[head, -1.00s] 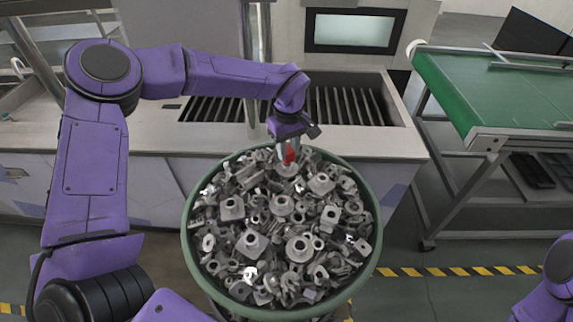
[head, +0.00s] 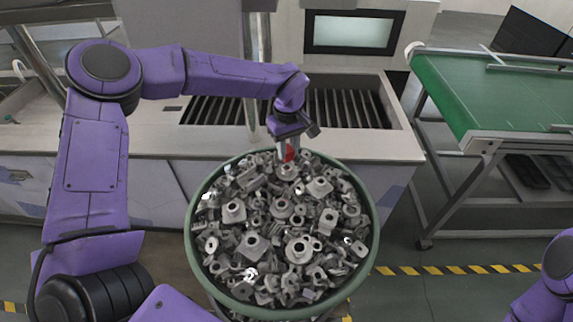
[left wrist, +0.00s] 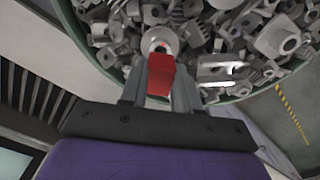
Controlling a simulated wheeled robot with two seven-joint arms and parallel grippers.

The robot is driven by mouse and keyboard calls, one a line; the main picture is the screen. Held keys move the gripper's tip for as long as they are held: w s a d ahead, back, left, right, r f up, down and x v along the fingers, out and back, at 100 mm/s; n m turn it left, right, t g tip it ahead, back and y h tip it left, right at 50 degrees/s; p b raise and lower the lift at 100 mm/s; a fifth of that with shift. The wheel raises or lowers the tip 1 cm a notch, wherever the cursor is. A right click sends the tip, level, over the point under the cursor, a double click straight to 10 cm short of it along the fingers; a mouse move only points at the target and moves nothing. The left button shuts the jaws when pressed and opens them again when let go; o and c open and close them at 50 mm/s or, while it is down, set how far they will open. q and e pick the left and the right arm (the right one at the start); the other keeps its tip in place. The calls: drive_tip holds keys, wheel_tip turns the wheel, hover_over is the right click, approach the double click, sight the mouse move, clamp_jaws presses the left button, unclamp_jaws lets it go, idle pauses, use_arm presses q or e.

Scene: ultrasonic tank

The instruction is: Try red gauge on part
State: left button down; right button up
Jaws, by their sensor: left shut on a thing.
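My left gripper (head: 288,152) points down over the far part of a green round bin full of grey metal parts. It is shut on the red gauge (head: 289,153), a small red block, which also shows between the fingers in the left wrist view (left wrist: 160,75). Just beyond the fingertips, a grey part with a round hole (left wrist: 160,42) lies at the bin's far side; in the head view this part (head: 287,171) is right below the gauge. The gauge's lower end is close to this part; I cannot tell whether it touches. My right gripper is out of view.
The green bin's rim (head: 376,235) encloses several loose grey parts in a heap. Behind it stands a steel tank (head: 345,105) with dark slats. A green conveyor (head: 490,95) is at the right. The floor between bin and conveyor is clear.

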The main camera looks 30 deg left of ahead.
use_arm(q)
drive_tip(key=shift+f+b, duration=0.3)
drive_tip(key=shift+f, duration=0.75)
drive_tip(key=shift+p, duration=0.85)
drive_tip(key=shift+s+f, duration=0.15)
drive_tip(key=shift+f, duration=0.25)
idle(1.5)
drive_tip(key=shift+r+p, duration=1.6)
drive_tip(key=shift+r, duration=2)
